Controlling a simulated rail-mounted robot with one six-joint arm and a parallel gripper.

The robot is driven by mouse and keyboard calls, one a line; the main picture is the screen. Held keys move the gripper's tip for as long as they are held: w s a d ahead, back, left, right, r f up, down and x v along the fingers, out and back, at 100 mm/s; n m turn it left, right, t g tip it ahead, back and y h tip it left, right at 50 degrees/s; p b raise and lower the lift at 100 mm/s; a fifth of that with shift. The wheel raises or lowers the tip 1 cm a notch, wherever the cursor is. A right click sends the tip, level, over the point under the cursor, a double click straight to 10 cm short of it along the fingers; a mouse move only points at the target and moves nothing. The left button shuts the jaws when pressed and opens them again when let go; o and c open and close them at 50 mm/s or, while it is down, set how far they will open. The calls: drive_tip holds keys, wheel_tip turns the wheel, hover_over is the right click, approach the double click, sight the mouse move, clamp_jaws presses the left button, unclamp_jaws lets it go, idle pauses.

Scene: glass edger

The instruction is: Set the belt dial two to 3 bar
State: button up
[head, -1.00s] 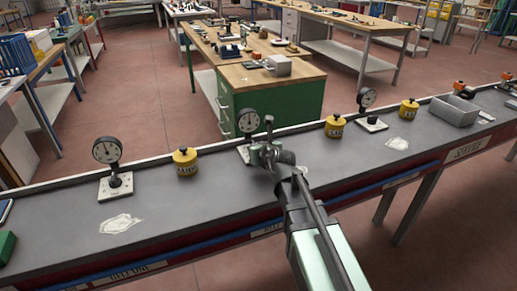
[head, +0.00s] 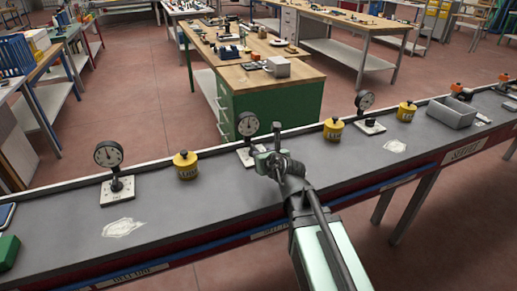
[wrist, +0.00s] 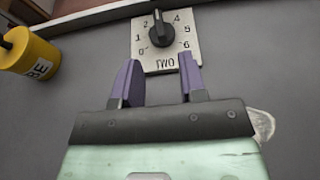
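Dial two is a black knob (wrist: 160,32) on a pale square plate (wrist: 185,55) marked 0 to 6 and TWO. In the wrist view its grip ridge stands nearly upright, between 2 and 4, where the 3 is not readable. In the head view my gripper partly hides the plate (head: 244,158) below the middle gauge (head: 248,124); the gauge's reading is too small to tell. My gripper (wrist: 159,68) is open and empty. Its two purple fingers are apart, on the near side of the knob and clear of it. It also shows in the head view (head: 268,158).
A yellow pot (wrist: 28,52) stands left of the plate. Bare surface lies in front of the dials.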

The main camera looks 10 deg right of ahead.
drive_tip(key=shift+v, duration=0.75)
